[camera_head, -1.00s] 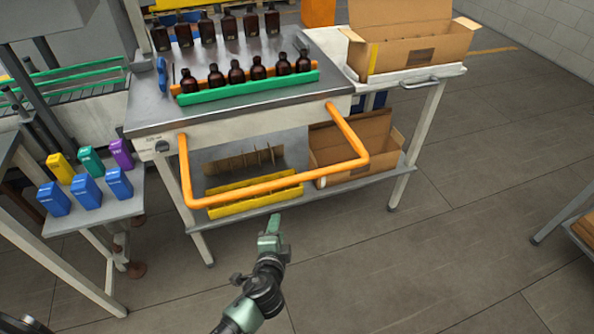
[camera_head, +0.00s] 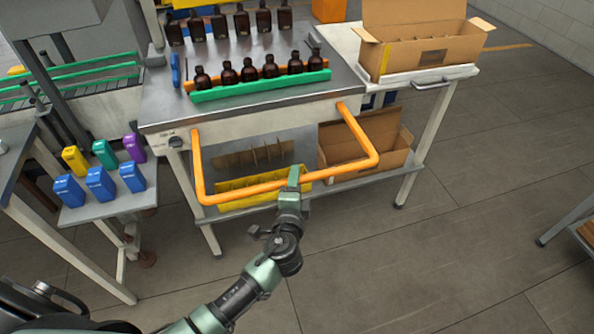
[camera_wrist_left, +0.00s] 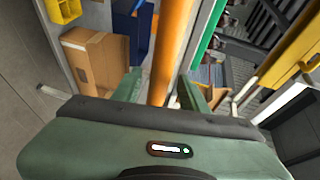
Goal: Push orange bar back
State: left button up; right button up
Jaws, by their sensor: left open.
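The orange bar (camera_head: 240,190) is a U-shaped handle sticking out from the front of the metal workbench (camera_head: 160,107). My left gripper (camera_head: 294,178) is at the front stretch of the bar, right of its middle. In the left wrist view the bar (camera_wrist_left: 170,50) runs between the two open fingers of my left gripper (camera_wrist_left: 160,92). I cannot tell whether the fingers touch it. My right gripper is not in view.
Amber bottles (camera_head: 248,70) stand in a row behind a green rail (camera_head: 260,88) on the bench, with more behind. Cardboard boxes (camera_head: 420,52) stand at the right and on the lower shelf. Coloured containers (camera_head: 100,185) stand at the left.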

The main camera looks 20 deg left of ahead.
pick_arm(q)
jog(key=x, duration=0.3)
jog(key=shift+w+f, duration=0.1)
jog(key=shift+w, duration=0.2)
jog(key=shift+c, duration=0.3)
jog(key=shift+a, duration=0.1)
grip_shut()
dwell(0.8)
